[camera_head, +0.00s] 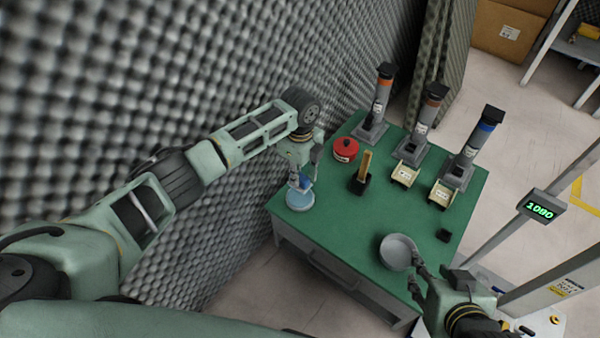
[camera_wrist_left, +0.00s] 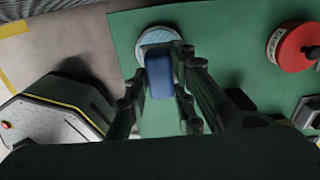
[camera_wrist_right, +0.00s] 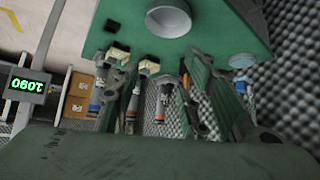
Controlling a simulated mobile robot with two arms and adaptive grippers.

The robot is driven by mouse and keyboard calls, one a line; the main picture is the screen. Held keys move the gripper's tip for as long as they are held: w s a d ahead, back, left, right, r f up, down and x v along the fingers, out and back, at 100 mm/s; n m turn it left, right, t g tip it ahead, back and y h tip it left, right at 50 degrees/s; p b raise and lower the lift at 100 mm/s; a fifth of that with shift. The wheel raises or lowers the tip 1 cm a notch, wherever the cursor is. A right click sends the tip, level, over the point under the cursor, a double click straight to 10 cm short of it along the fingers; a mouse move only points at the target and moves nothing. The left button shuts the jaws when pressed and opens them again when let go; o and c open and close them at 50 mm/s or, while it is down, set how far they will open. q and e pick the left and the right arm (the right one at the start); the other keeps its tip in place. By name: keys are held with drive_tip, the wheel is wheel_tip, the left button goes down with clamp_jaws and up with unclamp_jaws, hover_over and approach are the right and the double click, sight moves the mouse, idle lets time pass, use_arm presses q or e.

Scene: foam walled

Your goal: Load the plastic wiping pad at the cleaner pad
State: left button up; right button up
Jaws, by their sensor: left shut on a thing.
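A blue block, apparently the plastic wiping pad (camera_head: 306,183), is between the fingers of my left gripper (camera_head: 302,180), which is shut on it. It also shows in the left wrist view (camera_wrist_left: 159,75). A round light-blue disc, apparently the cleaner pad (camera_head: 299,200), lies at the left corner of the green table. The blue block overlaps the disc in both views; I cannot tell whether they touch. The disc's far part shows past the block in the left wrist view (camera_wrist_left: 156,37). My right gripper (camera_wrist_right: 165,85) is open and empty, near a grey bowl (camera_head: 396,252).
The green table (camera_head: 330,235) also carries a red round container (camera_head: 345,149), a black holder with a yellowish strip (camera_head: 361,181), small trays (camera_head: 441,193) and several dispensers (camera_head: 469,146). Grey foam wall (camera_head: 200,80) borders the left side. The table's front middle is clear.

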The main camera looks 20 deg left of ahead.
drive_tip(key=s+d+f+g+h+p, duration=0.1)
drive_tip(key=s+d+f+g, duration=0.1)
drive_tip(key=s, duration=0.5)
drive_tip(key=shift+d+f+g, duration=0.2)
drive_tip(key=shift+f+g, duration=0.5)
drive_tip(key=shift+g, duration=0.2)
